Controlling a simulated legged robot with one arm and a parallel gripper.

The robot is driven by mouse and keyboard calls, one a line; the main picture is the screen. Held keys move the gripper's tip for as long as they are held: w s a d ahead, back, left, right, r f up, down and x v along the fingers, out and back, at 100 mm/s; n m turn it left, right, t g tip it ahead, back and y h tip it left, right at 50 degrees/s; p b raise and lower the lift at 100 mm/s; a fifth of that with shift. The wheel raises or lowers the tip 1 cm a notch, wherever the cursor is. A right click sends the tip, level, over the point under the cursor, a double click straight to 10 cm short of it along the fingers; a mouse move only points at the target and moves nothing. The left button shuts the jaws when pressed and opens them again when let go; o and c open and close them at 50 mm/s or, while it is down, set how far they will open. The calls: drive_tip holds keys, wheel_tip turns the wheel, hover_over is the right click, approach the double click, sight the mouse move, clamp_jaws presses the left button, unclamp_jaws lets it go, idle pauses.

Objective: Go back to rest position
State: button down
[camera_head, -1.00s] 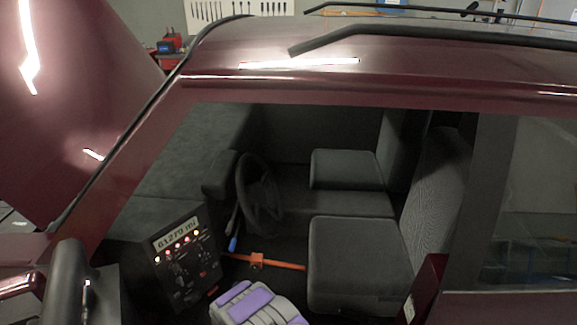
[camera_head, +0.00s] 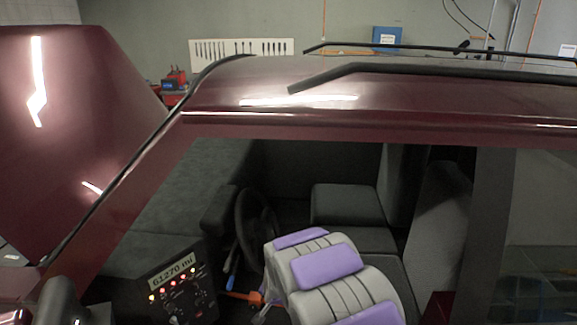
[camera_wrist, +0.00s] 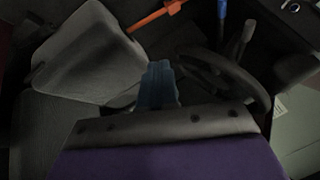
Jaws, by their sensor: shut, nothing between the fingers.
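My gripper (camera_wrist: 159,72) shows in the wrist view as blue-grey fingers held together, with nothing between them. It hangs inside the car, in front of the steering wheel (camera_wrist: 262,88) and the seat (camera_wrist: 85,55), apart from both as far as I can tell. In the head view, my grey and purple arm reaches in through the side window opening, and my fingertips are hidden or too small to make out. The steering wheel (camera_head: 256,222) is partly covered by my arm there.
The window frame and dark red roof (camera_head: 380,105) surround my arm. A lit instrument panel (camera_head: 180,285) stands at lower left. An orange bar (camera_head: 240,296) and a blue-tipped lever (camera_head: 231,262) are near the wheel. Seats (camera_head: 348,205) lie beyond my arm.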

drive_tip(key=s+d+r+n+g, duration=0.1)
drive_tip(key=s+d+r+g, duration=0.1)
drive_tip(key=s+d+r, duration=0.6)
drive_tip(key=s+d+r+n+g, duration=0.1)
drive_tip(key=s+d+r+g, duration=0.1)
drive_tip(key=s, duration=0.9)
drive_tip(key=s+d+r+n+g+h, duration=0.1)
drive_tip(key=s+d+r, duration=0.3)
drive_tip(key=s, duration=0.8)
drive_tip(key=s+d+r+n+g+b, duration=0.1)
drive_tip(key=s+d+r+g, duration=0.2)
drive_tip(key=s, duration=0.9)
drive_tip(key=shift+d+r+n, duration=0.15)
drive_tip(key=shift+d+n, duration=0.15)
drive_tip(key=shift+d, duration=0.25)
